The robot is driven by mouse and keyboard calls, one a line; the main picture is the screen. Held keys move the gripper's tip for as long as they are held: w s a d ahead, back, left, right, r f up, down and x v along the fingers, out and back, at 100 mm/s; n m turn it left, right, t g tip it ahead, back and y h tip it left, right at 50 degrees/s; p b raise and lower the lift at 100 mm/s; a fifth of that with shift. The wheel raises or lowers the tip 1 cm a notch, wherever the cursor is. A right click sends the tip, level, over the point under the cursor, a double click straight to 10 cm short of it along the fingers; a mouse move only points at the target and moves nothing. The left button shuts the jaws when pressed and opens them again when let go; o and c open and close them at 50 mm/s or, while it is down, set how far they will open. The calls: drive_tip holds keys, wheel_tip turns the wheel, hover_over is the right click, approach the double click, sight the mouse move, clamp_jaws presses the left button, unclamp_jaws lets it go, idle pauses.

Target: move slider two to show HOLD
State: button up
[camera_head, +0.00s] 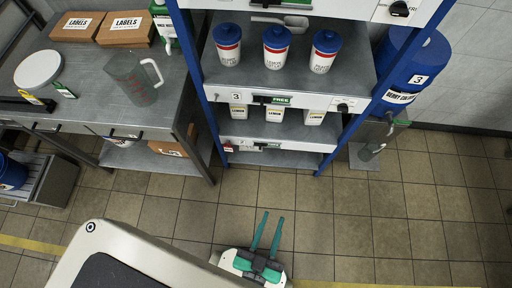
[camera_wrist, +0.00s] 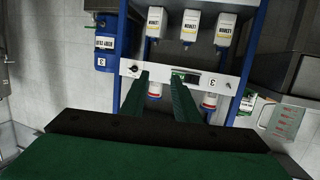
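A slider marked FREE in green (camera_head: 281,100) sits on the middle shelf rail, which carries the number 3 (camera_head: 236,97). In the wrist view, turned upside down, this rail's slider (camera_wrist: 186,77) shows between my fingers. Another slider with a green mark (camera_head: 294,2) is cut off at the top edge on the upper rail. A third slider (camera_head: 267,146) is on the lower rail. Their numbers cannot be read, so I cannot tell which is slider two. No HOLD is legible. My gripper (camera_head: 268,234) is open and empty, low in front of the shelf; its fingers also show in the wrist view (camera_wrist: 164,92).
Three blue-lidded canisters (camera_head: 277,48) stand on the upper shelf and white bottles (camera_head: 273,113) below. A dark knob (camera_head: 342,107) is on rail 3's right end. A blue drum (camera_head: 412,72) stands right, a workbench (camera_head: 105,100) left. Tiled floor before the shelf is clear.

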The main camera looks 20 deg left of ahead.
drive_tip(key=w+a+f+n+y, duration=0.15)
drive_tip(key=w+f, duration=0.25)
drive_tip(key=f, duration=0.8)
drive_tip(key=n+t+y, duration=0.2)
drive_tip(key=y, duration=0.1)
approach(260, 148)
drive_tip(key=shift+m, duration=0.25)
drive_tip(key=x, duration=0.8)
clamp_jaws()
